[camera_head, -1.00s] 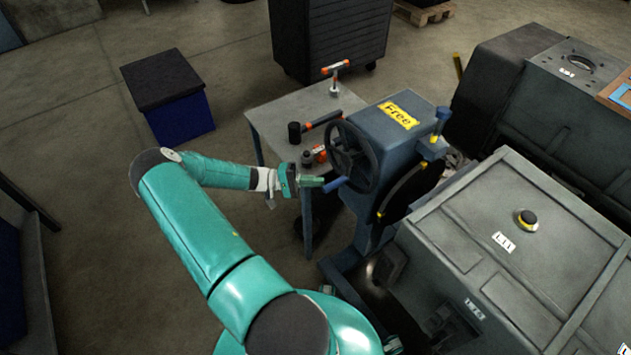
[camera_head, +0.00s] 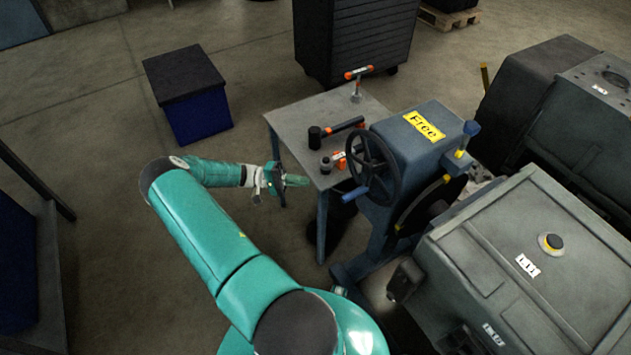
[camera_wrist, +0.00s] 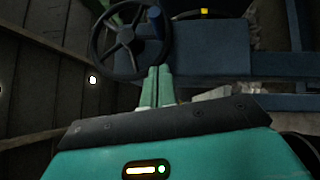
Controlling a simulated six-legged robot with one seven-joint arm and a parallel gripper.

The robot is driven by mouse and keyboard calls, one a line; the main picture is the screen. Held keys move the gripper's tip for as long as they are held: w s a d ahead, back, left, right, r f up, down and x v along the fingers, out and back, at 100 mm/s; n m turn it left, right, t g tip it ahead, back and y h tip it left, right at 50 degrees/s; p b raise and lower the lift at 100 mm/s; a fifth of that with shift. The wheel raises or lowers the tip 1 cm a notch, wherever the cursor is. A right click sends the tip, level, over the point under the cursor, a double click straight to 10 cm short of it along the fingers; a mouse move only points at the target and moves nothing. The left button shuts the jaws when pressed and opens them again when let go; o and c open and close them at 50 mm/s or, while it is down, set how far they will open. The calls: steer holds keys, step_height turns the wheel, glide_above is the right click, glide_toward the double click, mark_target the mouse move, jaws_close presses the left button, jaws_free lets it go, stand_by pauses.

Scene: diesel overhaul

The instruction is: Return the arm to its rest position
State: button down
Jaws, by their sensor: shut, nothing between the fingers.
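My gripper (camera_head: 296,181) is shut and empty at the end of my teal arm, in the head view. It points right, beside the work table's front leg and left of the blue stand with the black handwheel (camera_head: 372,168). A clear gap separates the fingers from the wheel's blue handle (camera_head: 355,194). In the wrist view my two green fingers (camera_wrist: 157,72) lie together with nothing between them. The handwheel (camera_wrist: 130,40) shows beyond them at the top. My arm is stretched forward and bent at the elbow.
The grey table (camera_head: 290,115) carries a black hammer (camera_head: 335,132) and an orange-handled tool (camera_head: 358,74). The blue stand (camera_head: 425,150) bears a yellow "Free" label. Grey engine housings (camera_head: 560,290) fill the right. A blue box (camera_head: 195,115) stands at the back left.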

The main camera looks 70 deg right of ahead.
steer(key=w+a+r+n+t, duration=0.4)
steer(key=w+a+r+t, duration=0.3)
steer(key=w+a+r, duration=0.3)
steer(key=w+a+r+n+t, duration=0.3)
steer(key=w+a+r+t, duration=0.4)
steer(key=a+r, duration=0.5)
steer(key=s+a+r+n+t, duration=0.2)
steer(key=a+r+t, duration=0.1)
steer(key=a, duration=0.5)
steer(key=s+a+r+n+t+y, duration=0.1)
steer(key=s+a+r+n+t, duration=0.2)
steer(key=a+r, duration=0.3)
steer(key=s+a+r+n+t, duration=0.2)
steer(key=a+r+t, duration=0.3)
steer(key=a, duration=0.5)
steer(key=shift+s+n, duration=0.15)
steer(key=shift+n, duration=0.55)
